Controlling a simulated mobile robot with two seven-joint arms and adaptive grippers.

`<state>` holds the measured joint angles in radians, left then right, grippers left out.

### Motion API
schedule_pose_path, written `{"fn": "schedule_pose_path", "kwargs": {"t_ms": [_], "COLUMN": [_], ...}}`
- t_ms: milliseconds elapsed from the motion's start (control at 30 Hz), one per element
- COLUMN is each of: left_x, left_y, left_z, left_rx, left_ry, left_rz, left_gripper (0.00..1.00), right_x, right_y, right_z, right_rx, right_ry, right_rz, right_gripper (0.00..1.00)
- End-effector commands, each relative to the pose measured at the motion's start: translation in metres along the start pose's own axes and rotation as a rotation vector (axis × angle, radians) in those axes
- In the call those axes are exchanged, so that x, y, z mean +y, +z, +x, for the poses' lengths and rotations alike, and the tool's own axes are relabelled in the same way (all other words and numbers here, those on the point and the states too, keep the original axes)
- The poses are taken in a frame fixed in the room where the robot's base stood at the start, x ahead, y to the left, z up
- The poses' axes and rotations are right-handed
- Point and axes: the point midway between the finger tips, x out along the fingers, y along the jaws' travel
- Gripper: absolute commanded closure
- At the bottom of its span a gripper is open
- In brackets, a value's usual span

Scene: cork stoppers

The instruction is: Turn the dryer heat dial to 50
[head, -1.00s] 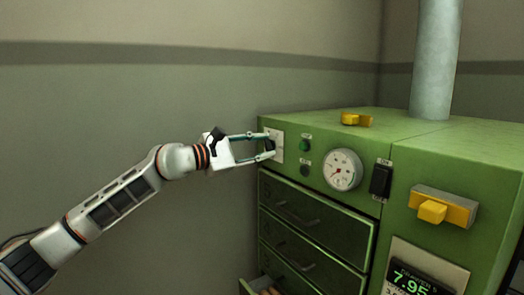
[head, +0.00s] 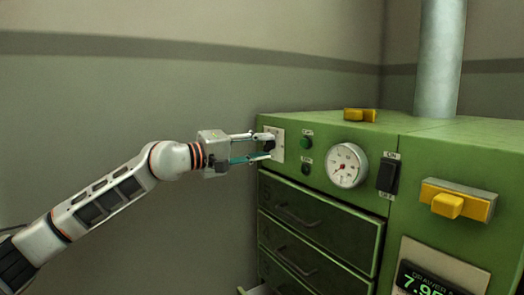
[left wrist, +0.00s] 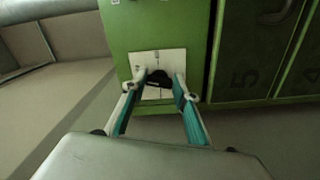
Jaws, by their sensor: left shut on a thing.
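The heat dial is a black knob (left wrist: 157,79) on a white plate (head: 279,147) at the left end of the green dryer's front. In the left wrist view, the plate (left wrist: 172,64) lies straight ahead, with the knob between the fingertips. My left gripper (head: 268,146) is shut on the knob, one finger on each side; it also shows in the left wrist view (left wrist: 160,86). The fingers hide part of the knob in the head view. The scale marks are too small to read, so the dial's setting cannot be told. My right gripper is not in view.
Right of the dial are a green button (head: 306,143), a round gauge (head: 346,165) and a black switch (head: 387,174). Drawers (head: 318,220) lie below. A yellow handle (head: 446,206) juts out at right, above a digital display (head: 430,280). The wall side at left is free.

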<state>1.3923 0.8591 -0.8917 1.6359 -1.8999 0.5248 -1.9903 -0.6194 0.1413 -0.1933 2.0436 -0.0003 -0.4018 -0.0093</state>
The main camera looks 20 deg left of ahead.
Motion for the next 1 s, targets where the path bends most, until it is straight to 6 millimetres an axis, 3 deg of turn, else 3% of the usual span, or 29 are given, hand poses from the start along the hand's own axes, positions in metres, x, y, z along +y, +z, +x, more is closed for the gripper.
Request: {"fn": "schedule_pose_path", "kwargs": {"t_ms": [400,967,1000], "left_x": [-0.0029,-0.0019,-0.0018], "left_y": [0.0003,0.0002,0.0002], "left_z": [0.0003,0.0000,0.0000], "left_rx": [-0.001,-0.001,-0.001], "left_ry": [-0.002,-0.001,-0.001], "left_rz": [0.197,0.227,0.227], "left_gripper": [0.93,0.93,0.66], "right_x": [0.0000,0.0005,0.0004], "right_y": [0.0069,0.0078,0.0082], "right_z": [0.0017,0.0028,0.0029], "right_rx": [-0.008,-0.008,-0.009], "right_ry": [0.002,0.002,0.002], "right_rz": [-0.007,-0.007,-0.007], "right_gripper": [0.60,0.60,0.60]}}
